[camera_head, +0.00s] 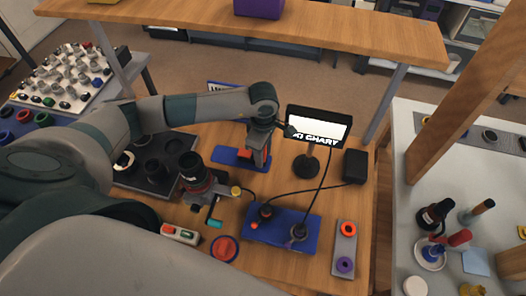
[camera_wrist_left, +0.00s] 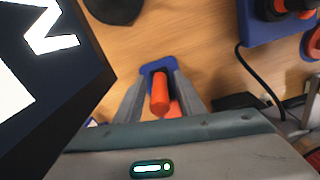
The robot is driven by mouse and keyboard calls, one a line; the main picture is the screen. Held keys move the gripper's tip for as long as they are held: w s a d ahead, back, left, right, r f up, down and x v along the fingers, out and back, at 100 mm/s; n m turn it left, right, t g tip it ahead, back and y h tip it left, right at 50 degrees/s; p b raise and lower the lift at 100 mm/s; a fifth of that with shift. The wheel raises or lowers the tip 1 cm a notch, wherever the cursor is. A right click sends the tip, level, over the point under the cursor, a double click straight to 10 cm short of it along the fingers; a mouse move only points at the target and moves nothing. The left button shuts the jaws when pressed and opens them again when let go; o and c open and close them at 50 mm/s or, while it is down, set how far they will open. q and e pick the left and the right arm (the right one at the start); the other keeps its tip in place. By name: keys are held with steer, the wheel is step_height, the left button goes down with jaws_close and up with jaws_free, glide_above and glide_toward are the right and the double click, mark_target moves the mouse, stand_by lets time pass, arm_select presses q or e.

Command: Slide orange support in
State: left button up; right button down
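My left gripper (camera_head: 258,158) points down over the blue stand (camera_head: 238,159) at the middle of the wooden table. In the left wrist view, its two fingers (camera_wrist_left: 161,82) stand apart on either side of an upright orange rod-like part (camera_wrist_left: 160,95). Gaps show between the rod and the fingers. A blue piece (camera_wrist_left: 158,65) lies around or behind the rod; I cannot tell how they join. A second orange bit (camera_wrist_left: 175,109) shows beside the rod. In the head view an orange part (camera_head: 245,154) shows beside the fingers, partly hidden. My right gripper is out of view.
A lit chart screen (camera_head: 318,124) stands close right of my left gripper, with a black box (camera_head: 355,166) beyond. A cabled blue board (camera_head: 283,229) lies in front. A dark lens body (camera_head: 192,172) stands left. A wooden shelf (camera_head: 300,28) spans the back.

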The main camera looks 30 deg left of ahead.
mark_target(240, 151)
arm_select(q)
steer(key=shift+c, duration=0.6)
jaws_close()
steer(key=a+b, duration=0.1)
steer(key=a, duration=0.1)
steer(key=s+a+b, duration=0.1)
steer(key=a+b, duration=0.1)
steer(key=a, duration=0.1)
steer(key=s+a+b, duration=0.1)
steer(key=a, duration=0.1)
steer(key=shift+a+f, duration=0.1)
steer(key=shift+a, duration=0.3)
steer(key=shift+o, duration=0.6)
jaws_free()
steer(key=shift+a, duration=0.1)
